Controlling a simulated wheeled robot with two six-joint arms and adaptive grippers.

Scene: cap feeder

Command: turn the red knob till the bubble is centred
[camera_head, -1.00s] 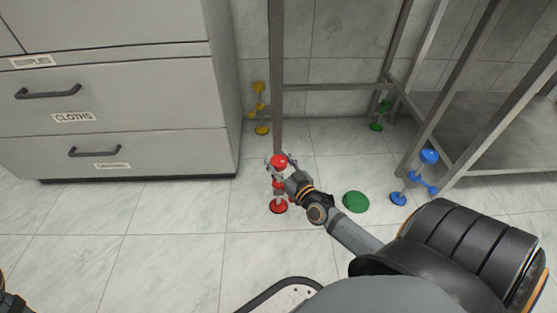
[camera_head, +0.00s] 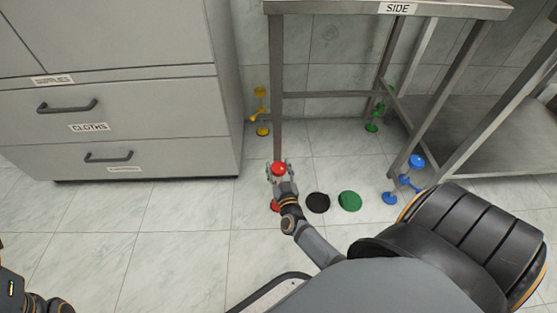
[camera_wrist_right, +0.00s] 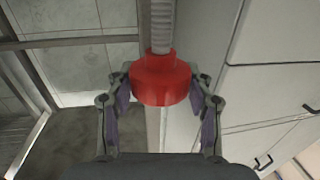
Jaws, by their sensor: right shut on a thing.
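The red knob (camera_head: 278,168) is on the near leg of the steel side table (camera_head: 345,8), low above the floor. A red foot (camera_head: 274,206) shows below it, partly behind my gripper. My right gripper (camera_head: 279,174) is shut on the red knob. In the right wrist view the red knob (camera_wrist_right: 161,80) sits between the two fingers (camera_wrist_right: 161,100), with a threaded grey rod beyond it. Of my left arm only a dark part shows at the bottom left corner; its fingers are not visible. No bubble can be seen in either view.
Yellow (camera_head: 261,108), green (camera_head: 374,120) and blue (camera_head: 409,178) knobs and feet are at the other legs. A black disc (camera_head: 318,202) and a green disc (camera_head: 350,201) lie on the floor to the right. A grey drawer cabinet (camera_head: 150,110) stands at left. Floor before it is clear.

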